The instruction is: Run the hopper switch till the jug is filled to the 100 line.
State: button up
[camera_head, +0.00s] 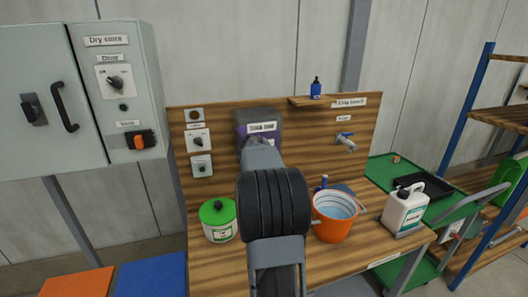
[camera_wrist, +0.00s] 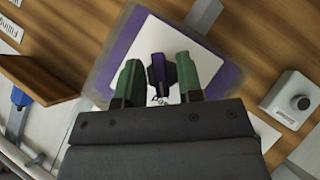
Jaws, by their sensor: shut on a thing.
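My gripper (camera_wrist: 159,80) has its two green fingers on either side of a dark purple switch knob (camera_wrist: 158,72) and is shut on it. The knob sits on a white plate (camera_wrist: 208,66) with a purple surround. In the head view this purple and grey box (camera_head: 244,117) is on the wooden back panel, and my arm hides the knob and most of its front. Its label is too small to read surely.
A green-lidded tub (camera_head: 218,220) is at the left of the bench (camera_head: 365,258). Small knobs (camera_head: 198,141) line the panel's left. A grey cabinet (camera_head: 110,85) is far left; a green cart (camera_head: 440,208) is right.

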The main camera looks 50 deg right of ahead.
jog(key=shift+r+m+t+y+p, duration=0.25)
jog(key=shift+m+y+p, duration=0.5)
jog(key=shift+p, duration=2.9)
jog(key=shift+f+y, duration=0.25)
jog(key=shift+y, duration=0.3)
jog(key=shift+d+m+t+y, duration=0.1)
jog(key=shift+m+t+y, duration=0.15)
jog(key=shift+y, duration=0.05)
jog(key=shift+m+t+y+b, duration=0.3)
jog(key=shift+y+b, duration=0.05)
jog(key=shift+y, duration=0.25)
jog(key=shift+s+f, duration=0.1)
jog(key=shift+f, duration=0.1)
dwell(2.7)
